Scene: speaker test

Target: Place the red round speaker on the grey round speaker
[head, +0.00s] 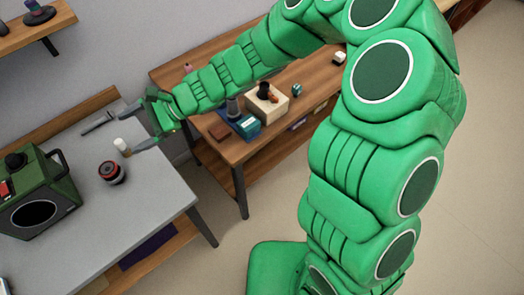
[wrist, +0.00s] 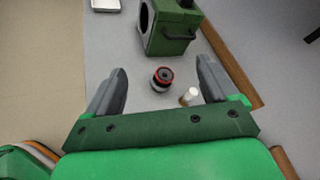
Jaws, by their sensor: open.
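A small round speaker with a red ring and dark centre (head: 112,172) stands on the grey table. In the wrist view the red-ringed speaker (wrist: 163,76) lies between the finger lines, apart from both fingers. A dark grey part (wrist: 158,87) shows along its near edge. I cannot tell whether this is the grey round speaker under the red one or part of the same body. No separate grey round speaker is clear elsewhere. My gripper (head: 135,127) is open and empty above the table; its spread fingers also show in the wrist view (wrist: 162,66).
A white cylinder (head: 122,146) stands close to the red-ringed speaker, near one finger. A green box with a black oval front and handle (head: 60,190) stands left on the grey table (head: 125,225). A wooden table (head: 225,150) with several small objects stands behind.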

